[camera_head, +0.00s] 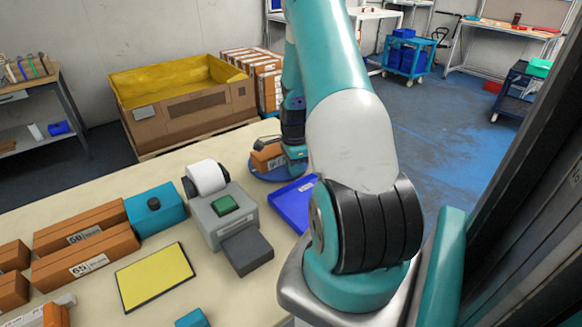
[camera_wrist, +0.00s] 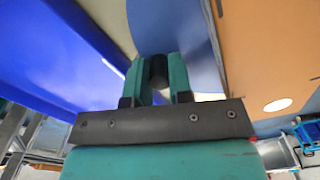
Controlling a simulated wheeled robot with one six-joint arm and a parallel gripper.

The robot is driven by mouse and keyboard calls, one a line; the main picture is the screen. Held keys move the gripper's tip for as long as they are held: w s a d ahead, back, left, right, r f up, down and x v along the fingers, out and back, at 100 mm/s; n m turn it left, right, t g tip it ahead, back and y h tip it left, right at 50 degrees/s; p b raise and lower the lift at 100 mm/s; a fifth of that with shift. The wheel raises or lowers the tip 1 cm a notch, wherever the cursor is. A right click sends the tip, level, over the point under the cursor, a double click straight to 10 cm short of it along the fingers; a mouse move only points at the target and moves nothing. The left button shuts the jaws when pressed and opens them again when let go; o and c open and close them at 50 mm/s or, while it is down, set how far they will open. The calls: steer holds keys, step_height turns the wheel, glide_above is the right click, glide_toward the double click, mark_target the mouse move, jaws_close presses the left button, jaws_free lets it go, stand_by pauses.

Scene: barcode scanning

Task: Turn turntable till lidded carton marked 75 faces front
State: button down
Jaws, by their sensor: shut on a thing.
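The blue round turntable (camera_head: 262,174) stands at the table's far edge and shows as a blue surface in the wrist view (camera_wrist: 172,25). An orange-brown carton (camera_head: 266,158) sits on it, with a pale label too small to read. In the wrist view an orange carton face (camera_wrist: 265,60) with a white oval fills the right side. My gripper (camera_wrist: 159,65) has its teal fingers closed on a dark round peg (camera_wrist: 158,72) at the turntable. In the head view the fingertips are hidden. I cannot tell which carton is marked 75.
A blue tray (camera_head: 292,205) lies close beside the turntable. A grey device (camera_head: 222,212) with a green top and white roll stands on the table. Cartons marked 50 (camera_head: 80,225) and 65 (camera_head: 85,260), a teal box (camera_head: 155,216) and a yellow pad (camera_head: 155,278) lie left.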

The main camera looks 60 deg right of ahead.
steer(key=shift+w+d+r, duration=0.1)
steer(key=c, duration=1)
jaws_free()
step_height(320, 180, up, 17)
steer(key=shift+r+b, duration=0.15)
steer(key=shift+b, duration=0.95)
steer(key=w+a+r+n+t+y, duration=0.1)
steer(key=w+a+r+n, duration=0.15)
steer(key=a+n, duration=0.85)
steer(key=w+a+r+n+y, duration=0.1)
steer(key=w+a+r+n, duration=0.35)
steer(key=a, duration=1.35)
steer(key=s+a+n+y, duration=0.1)
steer(key=s+a+n, duration=0.8)
steer(key=s+a+n+g+y, duration=0.1)
steer(key=s+a+n, duration=0.7)
steer(key=s+a, duration=0.1)
steer(key=shift+s+a+n, duration=0.1)
steer(key=shift+n, duration=0.25)
